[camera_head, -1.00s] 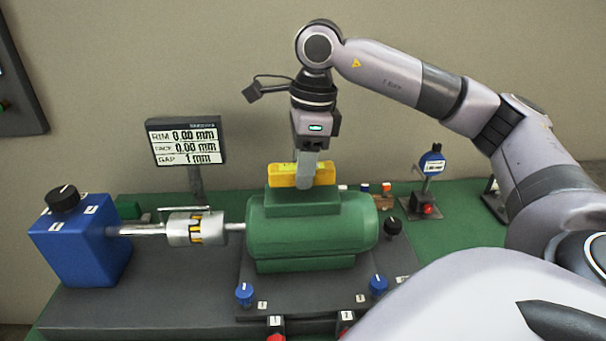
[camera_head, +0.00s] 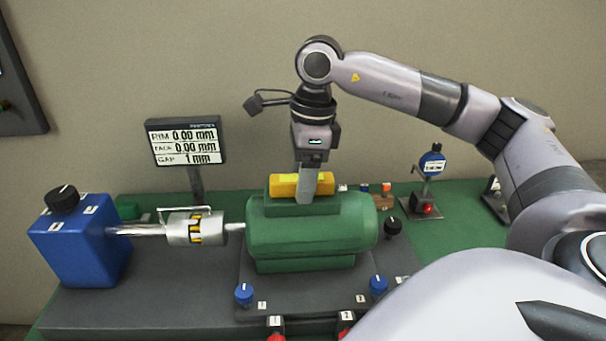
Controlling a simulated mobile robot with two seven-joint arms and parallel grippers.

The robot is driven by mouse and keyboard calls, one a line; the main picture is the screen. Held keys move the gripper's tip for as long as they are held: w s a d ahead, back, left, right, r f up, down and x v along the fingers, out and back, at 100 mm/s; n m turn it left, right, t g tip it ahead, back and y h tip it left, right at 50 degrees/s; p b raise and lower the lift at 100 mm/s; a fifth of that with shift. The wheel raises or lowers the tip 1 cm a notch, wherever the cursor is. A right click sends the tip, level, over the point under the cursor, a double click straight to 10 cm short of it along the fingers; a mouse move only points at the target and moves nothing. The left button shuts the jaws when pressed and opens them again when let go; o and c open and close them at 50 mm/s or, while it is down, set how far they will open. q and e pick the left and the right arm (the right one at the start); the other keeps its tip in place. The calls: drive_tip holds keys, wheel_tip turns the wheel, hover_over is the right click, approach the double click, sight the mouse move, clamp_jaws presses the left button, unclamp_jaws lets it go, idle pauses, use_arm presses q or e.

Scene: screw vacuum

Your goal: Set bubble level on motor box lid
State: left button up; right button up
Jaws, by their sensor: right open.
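The yellow bubble level (camera_head: 284,187) lies lengthwise on the motor box lid (camera_head: 283,207), the raised green block on top of the green motor (camera_head: 312,235). My right gripper (camera_head: 307,196) points straight down at the level, and its fingers cover part of the level's middle. The fingers are open around it; whether they touch it I cannot tell. My left gripper is not in view.
A blue box (camera_head: 82,245) with a black knob and a silver coupling (camera_head: 190,229) stand to the left of the motor. A display (camera_head: 186,143) stands behind. A dial gauge (camera_head: 431,165) stands at right. Blue knobs (camera_head: 244,293) sit in front.

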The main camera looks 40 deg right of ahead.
drive_tip(key=shift+r, duration=0.55)
wheel_tip(320, 180, up, 11)
drive_tip(key=d+p, duration=0.1)
drive_tip(key=shift+s, duration=0.45)
